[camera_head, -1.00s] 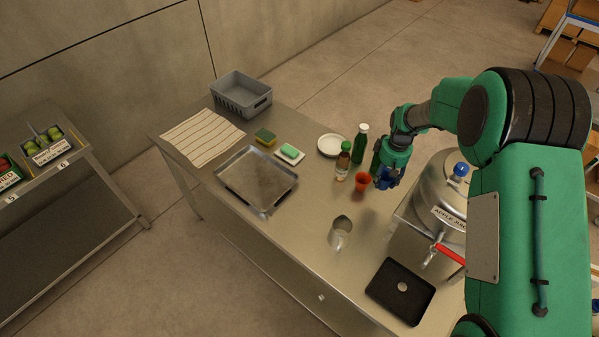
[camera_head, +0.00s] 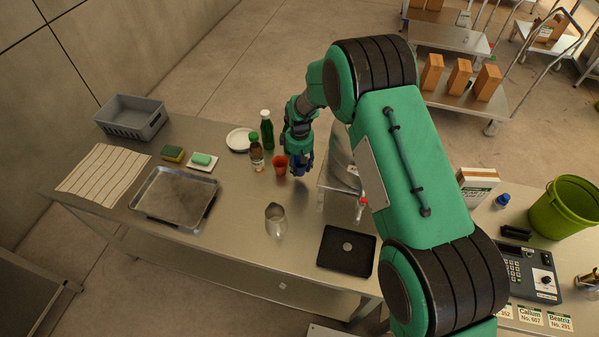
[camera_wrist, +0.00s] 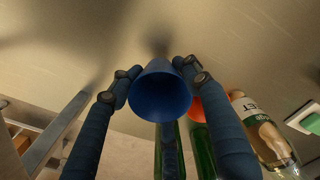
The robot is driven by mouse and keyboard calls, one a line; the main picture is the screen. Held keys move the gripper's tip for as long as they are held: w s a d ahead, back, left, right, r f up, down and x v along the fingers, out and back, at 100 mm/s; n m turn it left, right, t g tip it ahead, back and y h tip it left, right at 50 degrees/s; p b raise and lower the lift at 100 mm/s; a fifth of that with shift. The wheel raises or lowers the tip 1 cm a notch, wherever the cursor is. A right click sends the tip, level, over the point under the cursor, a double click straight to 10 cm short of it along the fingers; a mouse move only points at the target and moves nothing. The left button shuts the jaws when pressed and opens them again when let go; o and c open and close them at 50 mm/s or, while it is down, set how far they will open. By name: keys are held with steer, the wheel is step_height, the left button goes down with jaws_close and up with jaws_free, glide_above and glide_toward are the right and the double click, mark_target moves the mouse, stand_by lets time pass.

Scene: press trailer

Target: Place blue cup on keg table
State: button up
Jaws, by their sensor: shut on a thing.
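The metal keg (camera_head: 340,152) stands to the right on a stand, largely hidden by my arm. Its red tap handle (camera_head: 361,203) shows.
Brown (camera_head: 256,153) and green bottles (camera_head: 267,130) and a white plate (camera_head: 240,140) stand left of the gripper. A metal pitcher (camera_head: 275,220) and black tray (camera_head: 346,251) are in front. A baking tray (camera_head: 174,197) lies farther left. Bare steel shows between pitcher and baking tray.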

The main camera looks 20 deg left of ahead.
mark_target(300, 172)
steer(key=shift+f, duration=1.9)
steer(key=shift+f, duration=0.15)
steer(key=o, duration=1)
steer(key=shift+r, duration=0.25)
step_height(300, 172, up, 12)
steer(key=shift+f+b, duration=0.1)
steer(key=shift+b, duration=0.2)
steer(key=shift+r, duration=0.2)
